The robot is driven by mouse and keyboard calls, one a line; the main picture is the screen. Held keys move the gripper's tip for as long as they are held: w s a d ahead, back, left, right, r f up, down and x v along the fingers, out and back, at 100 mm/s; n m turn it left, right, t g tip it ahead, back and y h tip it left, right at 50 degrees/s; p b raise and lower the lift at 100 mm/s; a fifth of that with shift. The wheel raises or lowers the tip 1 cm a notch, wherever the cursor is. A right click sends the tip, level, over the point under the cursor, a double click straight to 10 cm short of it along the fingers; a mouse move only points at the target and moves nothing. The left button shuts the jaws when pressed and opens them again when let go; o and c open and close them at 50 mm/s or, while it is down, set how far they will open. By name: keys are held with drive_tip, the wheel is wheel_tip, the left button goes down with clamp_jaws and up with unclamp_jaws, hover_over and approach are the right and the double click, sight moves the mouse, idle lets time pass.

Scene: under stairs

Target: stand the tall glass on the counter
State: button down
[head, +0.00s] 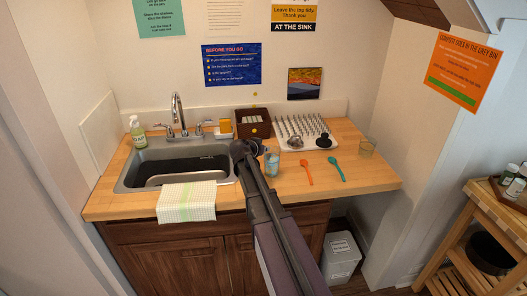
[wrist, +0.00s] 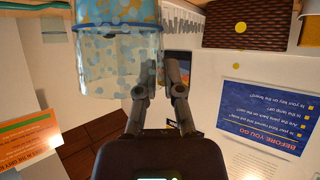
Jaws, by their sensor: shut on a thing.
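A clear glass with a blue dotted pattern (wrist: 110,65) is at my gripper (wrist: 163,65) in the wrist view, which is upside down. My gripper is shut on one side of its wall near the rim. In the head view this glass (head: 272,165) looks upright over the counter (head: 285,190), just right of the sink. I cannot tell whether its base touches the wood. My arm partly hides the gripper there. Another clear glass (head: 367,148) stands at the counter's right end.
An orange spoon (head: 307,172) and a teal spoon (head: 337,169) lie right of the held glass. A white pegged rack (head: 283,127) and a brown box (head: 253,114) stand behind. The sink (head: 143,167) is left, with a towel (head: 187,202) over its front. Bare wood lies at the front right.

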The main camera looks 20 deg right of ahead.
drive_tip(key=shift+f, duration=0.15)
drive_tip(key=c, duration=0.8)
unclamp_jaws()
drive_tip(key=shift+o, duration=0.2)
drive_tip(key=shift+r, duration=0.25)
drive_tip(key=shift+s+a+r, duration=0.15)
drive_tip(key=shift+a, duration=0.05)
drive_tip(key=p+v, duration=0.5)
drive_tip(key=v, duration=0.6)
drive_tip(key=shift+a+p, duration=0.15)
drive_tip(key=shift+p, duration=0.25)
drive_tip(key=shift+s, duration=0.1)
